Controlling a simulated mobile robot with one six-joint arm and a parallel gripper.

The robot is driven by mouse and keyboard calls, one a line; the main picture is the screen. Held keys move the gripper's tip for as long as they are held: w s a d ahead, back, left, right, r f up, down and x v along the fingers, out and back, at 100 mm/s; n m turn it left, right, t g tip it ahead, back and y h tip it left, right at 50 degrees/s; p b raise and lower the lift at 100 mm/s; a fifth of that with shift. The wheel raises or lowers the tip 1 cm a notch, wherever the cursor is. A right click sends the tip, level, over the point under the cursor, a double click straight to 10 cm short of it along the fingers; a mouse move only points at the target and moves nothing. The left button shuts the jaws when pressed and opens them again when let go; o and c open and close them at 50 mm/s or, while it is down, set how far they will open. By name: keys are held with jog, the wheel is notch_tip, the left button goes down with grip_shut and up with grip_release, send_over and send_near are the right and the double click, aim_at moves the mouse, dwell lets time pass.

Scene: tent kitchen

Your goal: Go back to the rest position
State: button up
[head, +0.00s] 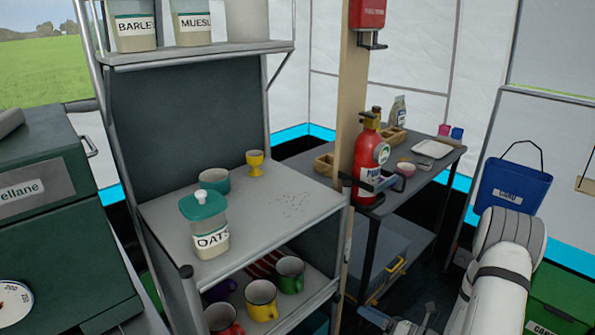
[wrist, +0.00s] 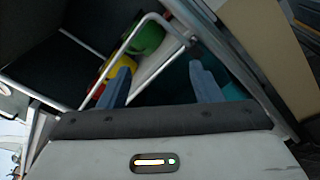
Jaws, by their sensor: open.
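My gripper (wrist: 162,82) is open in the wrist view, with two blue-grey fingers apart and nothing between them. In the head view part of my gripper (head: 402,325) shows low at the bottom edge, to the right of the shelf unit, and the rest is cut off. My white arm comes down at the lower right. Beyond the fingers in the wrist view are a green mug (wrist: 148,38) and a yellow mug (wrist: 117,66), partly hidden by a metal rail.
A dark side table (head: 440,178) is behind.

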jog(key=s+a+r+n+g+h+p, duration=0.1)
jog(key=s+a+r+n+g+p, duration=0.25)
jog(key=r+n, duration=0.4)
jog(key=s+a+r+n+g+h+p, duration=0.1)
jog(key=s+a+r+n+g+p, duration=0.15)
jog(key=s+r+n+g, duration=0.45)
jog(key=s+a+r+n+g+h+p, duration=0.1)
jog(key=s+a+r+n+g+p, duration=0.15)
jog(key=a+r+n, duration=0.4)
jog(key=s+d+r+n+t+h+p, duration=0.2)
jog(key=s+d+r+n+h+p, duration=0.1)
jog(key=r+n, duration=0.4)
jog(key=s+d+r+n+t+h+p, duration=0.2)
jog(key=s+d+r+n+h+p, duration=0.2)
jog(key=r, duration=0.7)
jog(key=n+h, duration=0.2)
jog(key=h, duration=0.1)
jog(key=shift+s+d+r+n+h, duration=0.25)
jog(key=shift+d+r+n+h, duration=0.05)
jog(key=shift+d+r+n, duration=0.1)
